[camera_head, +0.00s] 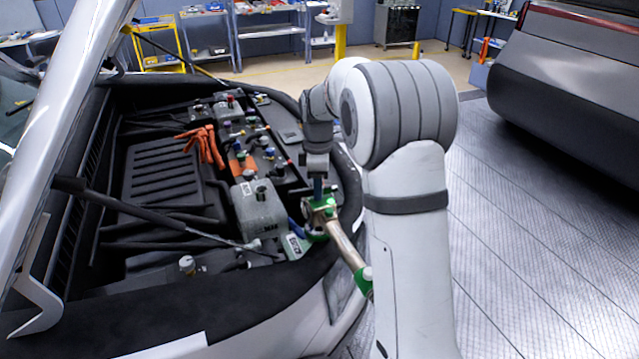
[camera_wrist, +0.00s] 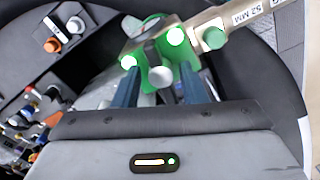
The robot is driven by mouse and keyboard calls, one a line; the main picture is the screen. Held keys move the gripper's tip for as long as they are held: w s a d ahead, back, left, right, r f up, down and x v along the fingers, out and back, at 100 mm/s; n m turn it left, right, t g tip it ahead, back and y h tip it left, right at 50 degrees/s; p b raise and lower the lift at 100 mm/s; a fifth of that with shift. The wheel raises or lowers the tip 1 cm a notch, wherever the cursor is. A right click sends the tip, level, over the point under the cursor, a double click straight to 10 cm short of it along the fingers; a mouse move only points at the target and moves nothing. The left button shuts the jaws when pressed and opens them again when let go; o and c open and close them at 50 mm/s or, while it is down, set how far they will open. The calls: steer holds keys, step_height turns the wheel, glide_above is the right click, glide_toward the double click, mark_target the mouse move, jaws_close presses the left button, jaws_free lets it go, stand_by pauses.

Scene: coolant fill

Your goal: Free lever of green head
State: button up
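The green head (camera_head: 318,228) sits at the front right edge of the open engine bay. In the wrist view the green head (camera_wrist: 155,62) has a metal block on top, and a pale round-ended stub (camera_wrist: 160,78), perhaps its lever, points toward my camera. My gripper (camera_head: 318,196) points down at the head from above. In the wrist view my gripper's two blue fingers (camera_wrist: 162,88) are apart, one on each side of the stub, with gaps showing. Whether a finger touches the green part is unclear.
A metal bar (camera_head: 345,245), marked 52 MM in the wrist view, runs from the head to a green end piece (camera_head: 365,280). A prop rod (camera_head: 150,215) crosses the bay.

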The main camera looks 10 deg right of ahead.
jaws_close()
steer(key=shift+d, duration=0.15)
